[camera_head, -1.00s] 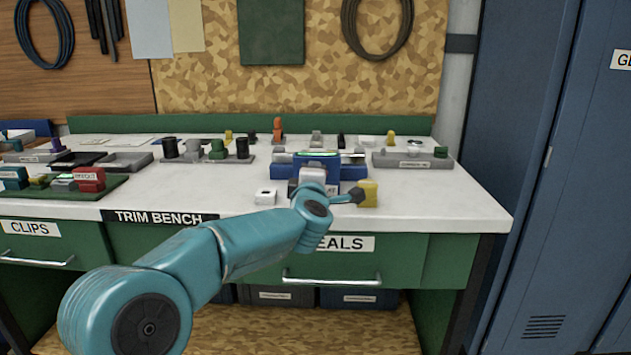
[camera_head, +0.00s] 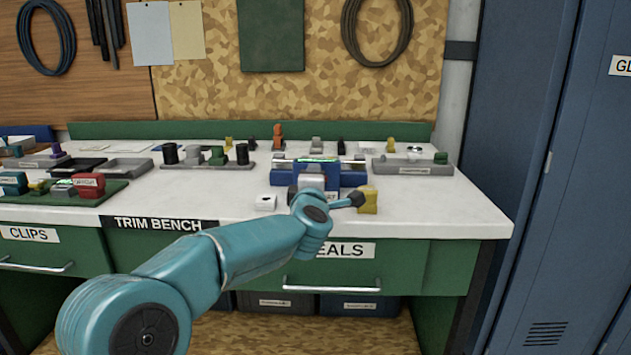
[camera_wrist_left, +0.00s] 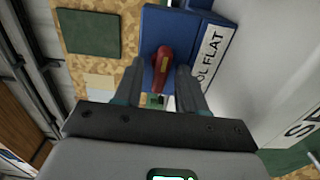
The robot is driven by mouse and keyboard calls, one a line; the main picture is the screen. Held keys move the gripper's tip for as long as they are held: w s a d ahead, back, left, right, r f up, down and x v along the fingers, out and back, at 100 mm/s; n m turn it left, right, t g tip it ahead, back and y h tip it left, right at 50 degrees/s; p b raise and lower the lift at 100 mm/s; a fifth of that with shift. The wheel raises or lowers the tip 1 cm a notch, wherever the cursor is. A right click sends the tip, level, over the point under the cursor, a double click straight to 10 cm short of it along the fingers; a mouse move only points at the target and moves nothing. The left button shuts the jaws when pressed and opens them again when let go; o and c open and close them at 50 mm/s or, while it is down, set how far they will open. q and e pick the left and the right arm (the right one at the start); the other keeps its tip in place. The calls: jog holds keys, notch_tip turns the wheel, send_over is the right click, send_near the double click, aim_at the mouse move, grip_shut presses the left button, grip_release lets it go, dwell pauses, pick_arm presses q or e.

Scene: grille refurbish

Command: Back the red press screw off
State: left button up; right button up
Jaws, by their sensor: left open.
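In the left wrist view the red press screw (camera_wrist_left: 163,62) shows as a red grip with a yellowish mark, in front of the blue fixture (camera_wrist_left: 152,22). My left gripper (camera_wrist_left: 160,70) is open, with one finger on each side of the red screw. I cannot tell whether either finger touches it. In the head view the blue fixture (camera_head: 347,177) stands on the bench. My left gripper (camera_head: 309,180) is at its front, and the wrist hides the red screw there. My right gripper is in neither view.
A yellow block (camera_head: 369,199) stands right of my left wrist, and a small white block (camera_head: 265,202) stands left of it. A grey holder (camera_head: 205,164) with dark pieces and another grey tray (camera_head: 413,168) flank the fixture. The bench's right front (camera_head: 450,210) is clear.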

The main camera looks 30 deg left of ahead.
pick_arm(q)
jog(key=shift+b+v, duration=0.7)
jog(key=shift+v, duration=1.1)
jog(key=b+v, duration=0.1)
jog(key=v, duration=0.4)
jog(key=shift+s, duration=0.2)
